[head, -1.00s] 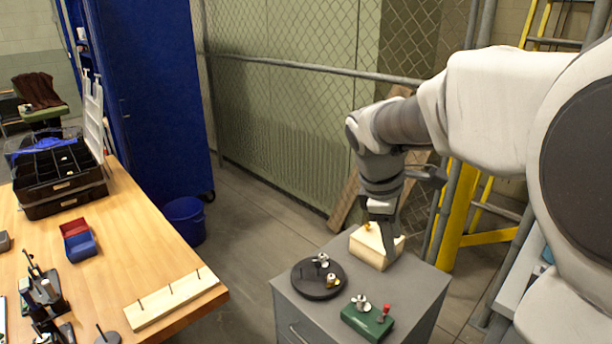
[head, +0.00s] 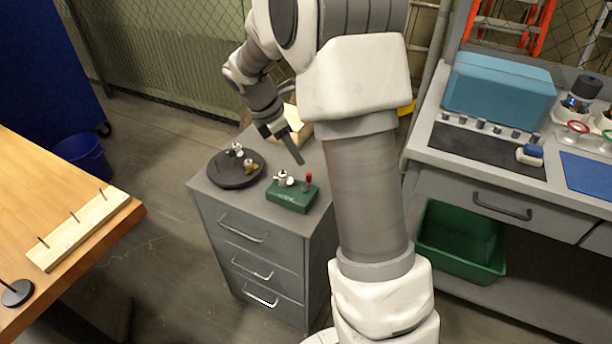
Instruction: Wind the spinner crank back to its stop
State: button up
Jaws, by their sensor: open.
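On top of the grey drawer cabinet (head: 207,188) in the head view stands a green block (head: 291,197). It carries a pale metal fitting (head: 284,179) on its left and a small upright post with a red knob (head: 308,178) on its right. This looks like the spinner crank, but its stop is too small to make out. My gripper (head: 294,152) is open and empty, pointing down and to the right. Its fingertips show just above and behind the green block, apart from the red knob.
A black round plate (head: 228,179) with small metal fittings lies left of the green block. A cream box (head: 300,126) stands behind my gripper, partly hidden. A grey workbench (head: 428,165) is at right, a wooden table (head: 85,280) at left, with open floor between table and cabinet.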

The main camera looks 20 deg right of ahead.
aim_at(308, 175)
jog(key=b+x, duration=0.2)
jog(key=x, duration=0.7)
jog(key=shift+f, duration=0.1)
grip_shut()
